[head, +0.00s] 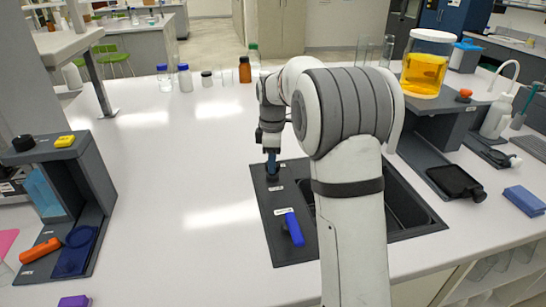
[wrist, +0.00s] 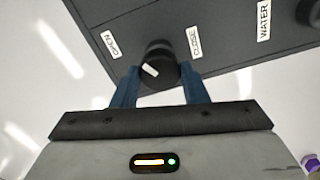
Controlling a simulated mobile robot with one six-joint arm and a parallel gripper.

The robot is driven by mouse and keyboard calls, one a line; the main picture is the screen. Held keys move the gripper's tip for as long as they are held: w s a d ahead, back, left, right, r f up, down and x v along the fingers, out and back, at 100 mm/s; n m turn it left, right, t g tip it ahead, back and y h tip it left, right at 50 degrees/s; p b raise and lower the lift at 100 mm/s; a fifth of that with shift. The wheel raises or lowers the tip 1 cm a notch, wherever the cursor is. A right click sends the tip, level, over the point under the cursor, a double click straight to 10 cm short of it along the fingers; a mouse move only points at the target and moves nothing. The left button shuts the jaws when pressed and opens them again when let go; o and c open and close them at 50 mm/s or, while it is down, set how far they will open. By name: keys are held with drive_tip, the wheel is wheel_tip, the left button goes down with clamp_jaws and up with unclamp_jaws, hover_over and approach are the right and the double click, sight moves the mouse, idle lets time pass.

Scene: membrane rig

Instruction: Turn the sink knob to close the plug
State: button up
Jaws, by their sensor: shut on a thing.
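The sink knob (wrist: 158,55) is a round black knob on the dark sink panel (head: 282,248), with a white mark on the near side of its top. Labels reading OPEN (wrist: 110,43) and CLOSE (wrist: 194,42) lie to its left and right in the wrist view. My gripper (wrist: 160,77) has its two blue fingers on either side of the knob and is shut on it. In the head view my gripper (head: 271,166) points down at the panel's far left corner, mostly covering the knob. My arm hides part of the sink basin (head: 405,207); the plug cannot be seen.
A blue-handled lever (head: 294,229) stands on the panel nearer me. A WATER label (wrist: 264,20) is to the right in the wrist view. Bottles (head: 186,78) stand behind, and a dark rack (head: 95,190) is at left. White counter between is clear.

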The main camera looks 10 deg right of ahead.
drive_tip(key=m+p, duration=0.2)
drive_tip(key=m, duration=0.3)
drive_tip(key=shift+r+m, duration=0.1)
drive_tip(key=shift+m, duration=0.2)
drive_tip(key=m+p, duration=0.1)
drive_tip(key=m, duration=0.5)
drive_tip(key=m+p, duration=0.1)
drive_tip(key=m, duration=0.5)
drive_tip(key=shift+m, duration=0.3)
drive_tip(key=m+p, duration=0.1)
drive_tip(key=m, duration=0.4)
drive_tip(key=shift+m, duration=0.3)
drive_tip(key=o, duration=1)
drive_tip(key=shift+c, duration=0.2)
